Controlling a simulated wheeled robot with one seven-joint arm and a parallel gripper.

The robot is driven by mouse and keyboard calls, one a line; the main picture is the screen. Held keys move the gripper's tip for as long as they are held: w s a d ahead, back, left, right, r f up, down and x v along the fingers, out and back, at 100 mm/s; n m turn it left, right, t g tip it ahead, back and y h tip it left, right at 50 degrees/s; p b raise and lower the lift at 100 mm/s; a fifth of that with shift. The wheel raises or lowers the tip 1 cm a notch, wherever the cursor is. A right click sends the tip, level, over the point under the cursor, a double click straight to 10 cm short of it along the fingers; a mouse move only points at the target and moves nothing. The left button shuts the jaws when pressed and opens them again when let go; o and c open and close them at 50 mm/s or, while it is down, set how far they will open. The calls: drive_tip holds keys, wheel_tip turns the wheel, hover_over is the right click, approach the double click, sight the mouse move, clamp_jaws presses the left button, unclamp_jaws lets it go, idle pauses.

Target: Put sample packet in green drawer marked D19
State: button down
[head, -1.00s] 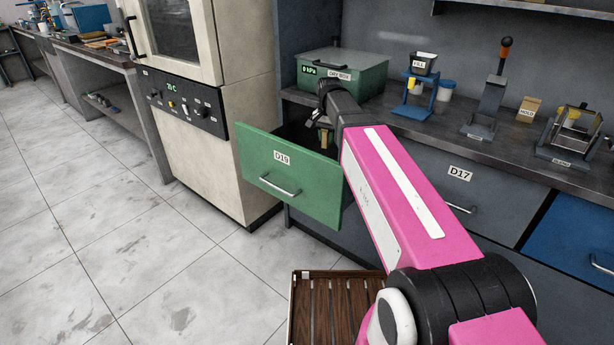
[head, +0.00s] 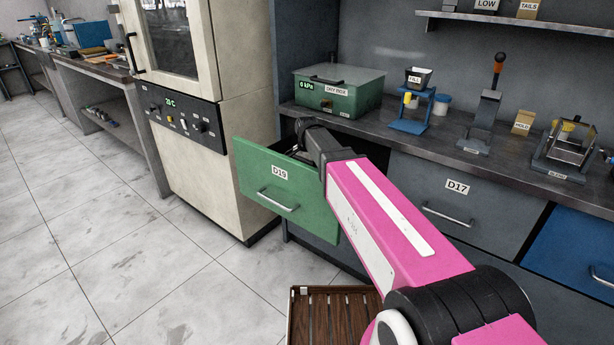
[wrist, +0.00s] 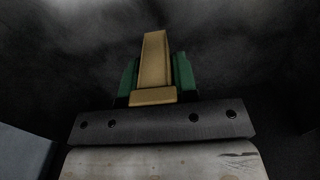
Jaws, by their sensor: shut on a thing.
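The green drawer (head: 290,207) marked D19 is pulled open at the left end of the bench. My gripper (wrist: 155,80) reaches down inside the drawer. In the wrist view its green fingers are shut on the tan sample packet (wrist: 154,60), one finger on each side. The packet stands out from the fingers over a dark surface, likely the drawer's inside. I cannot tell whether it touches the drawer floor. In the head view the fingers and packet are hidden by the drawer front and my arm.
A green dry box (head: 338,92) sits on the bench (head: 400,138) above the drawer. A cream oven cabinet (head: 205,185) stands to the left. The grey drawer D17 (head: 440,200) is shut. A brown slatted tray (head: 334,318) lies low in front.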

drive_tip(key=shift+f, duration=1.25)
drive_tip(key=shift+f, duration=0.65)
drive_tip(key=c, duration=0.9)
unclamp_jaws()
wheel_tip(320, 180, up, 13)
drive_tip(key=shift+r, duration=0.15)
